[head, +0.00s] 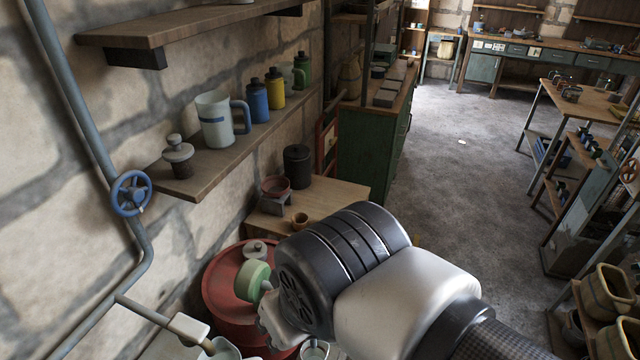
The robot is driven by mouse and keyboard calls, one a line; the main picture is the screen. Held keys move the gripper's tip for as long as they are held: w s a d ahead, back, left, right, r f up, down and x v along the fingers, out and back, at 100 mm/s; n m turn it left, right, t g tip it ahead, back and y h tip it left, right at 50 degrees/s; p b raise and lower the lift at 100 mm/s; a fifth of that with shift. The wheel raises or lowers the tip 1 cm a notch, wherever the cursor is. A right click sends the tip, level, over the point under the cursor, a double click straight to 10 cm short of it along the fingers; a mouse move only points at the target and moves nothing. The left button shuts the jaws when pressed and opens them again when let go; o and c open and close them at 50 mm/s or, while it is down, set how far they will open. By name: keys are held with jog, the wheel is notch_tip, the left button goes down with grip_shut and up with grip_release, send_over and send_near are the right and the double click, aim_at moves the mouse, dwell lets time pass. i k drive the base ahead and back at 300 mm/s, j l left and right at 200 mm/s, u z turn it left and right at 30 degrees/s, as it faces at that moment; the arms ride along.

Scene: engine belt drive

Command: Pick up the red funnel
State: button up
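A small reddish, round-rimmed thing (275,186) sits on a grey block-like stand on the low wooden table against the wall. It may be the red funnel, but its spout does not show, so I cannot be sure. My arm reaches in from the lower right, and its dark wrist covers the middle of the view, in front of and below the table.
A black canister (297,166) and a small brown cup (300,220) stand on the low table (335,197). The red drum (222,283) carries a green round thing (254,279). A wall shelf (215,163) holds a mug, bottles and a lidded pot.

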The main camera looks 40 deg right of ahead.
aim_at(273, 186)
jog(key=z, duration=0.7)
jog(key=u, duration=0.45)
jog(key=l+u, duration=0.15)
jog(key=u, duration=0.35)
jog(key=i+l+u, duration=0.1)
jog(key=u, duration=0.35)
jog(key=l+u, duration=0.1)
jog(key=u, duration=0.35)
jog(key=l+u, duration=0.3)
jog(key=l, duration=0.15)
jog(key=k+l+u, duration=0.3)
jog(key=l+u, duration=0.3)
jog(key=l, duration=0.25)
jog(key=k+l+u, duration=0.6)
jog(key=k+l, duration=0.55)
jog(key=l, duration=0.15)
jog(key=k+l, duration=0.55)
jog(key=l, duration=0.2)
jog(key=l+u, duration=0.05)
